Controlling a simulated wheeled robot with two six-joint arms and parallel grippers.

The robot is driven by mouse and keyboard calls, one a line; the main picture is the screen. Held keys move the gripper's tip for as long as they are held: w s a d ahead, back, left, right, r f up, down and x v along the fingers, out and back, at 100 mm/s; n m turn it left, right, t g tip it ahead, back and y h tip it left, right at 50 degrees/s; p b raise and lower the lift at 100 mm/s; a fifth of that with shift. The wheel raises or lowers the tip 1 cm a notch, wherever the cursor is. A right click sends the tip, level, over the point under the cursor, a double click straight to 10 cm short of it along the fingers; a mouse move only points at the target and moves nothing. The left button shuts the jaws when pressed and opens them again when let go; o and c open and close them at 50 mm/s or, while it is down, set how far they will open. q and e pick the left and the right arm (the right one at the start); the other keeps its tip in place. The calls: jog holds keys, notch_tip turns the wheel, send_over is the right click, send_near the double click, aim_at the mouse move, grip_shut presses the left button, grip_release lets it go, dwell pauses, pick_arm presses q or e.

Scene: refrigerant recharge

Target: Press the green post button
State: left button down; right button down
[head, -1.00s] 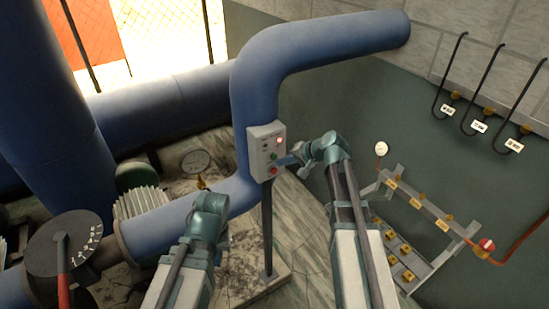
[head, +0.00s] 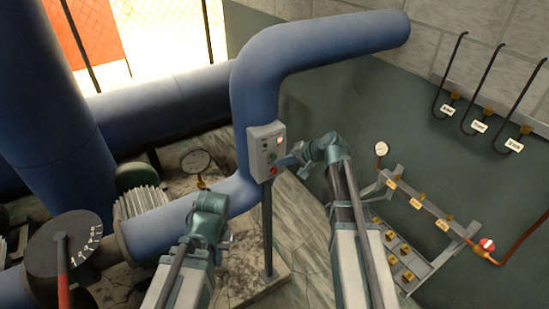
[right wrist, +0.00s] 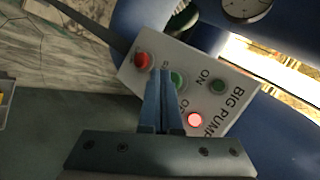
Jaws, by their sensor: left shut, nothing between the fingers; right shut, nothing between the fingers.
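The grey-white control box (head: 266,152) sits on a post in front of the blue pipe. In the right wrist view its green button (right wrist: 178,80) is partly covered by my fingers. A red button (right wrist: 143,61) is to its left, a dark green lamp (right wrist: 218,87) to its right, and a lit red lamp (right wrist: 194,119) below right. My right gripper (head: 281,161) is shut and empty, its tips at the box face by the green button; I cannot tell whether they touch it. My left gripper (head: 210,203) is shut and empty, left of the box, its fingertips hard to make out.
Blue pipes (head: 310,50) run behind and above the box. A large dial with a red lever (head: 62,250) is at lower left, with a gauge (head: 196,161) behind. A manifold rack (head: 430,210) and hanging hoses (head: 470,100) are on the right by the wall.

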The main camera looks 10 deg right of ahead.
jog(key=shift+w, duration=0.15)
dwell(0.6)
jog(key=shift+w+a, duration=0.15)
jog(key=shift+w, duration=0.1)
jog(key=shift+w+a, duration=0.15)
jog(key=shift+w, duration=0.3)
dwell(0.8)
jog(key=shift+s, duration=0.1)
dwell(0.3)
jog(key=shift+s+d, duration=0.3)
jog(key=shift+s, duration=0.45)
jog(key=shift+s, duration=0.1)
jog(key=s, duration=0.1)
jog(key=s+d, duration=0.1)
jog(key=s, duration=0.2)
jog(key=shift+s+d, duration=0.25)
jog(key=shift+d, duration=0.1)
jog(key=shift+a+f, duration=0.1)
dwell(0.4)
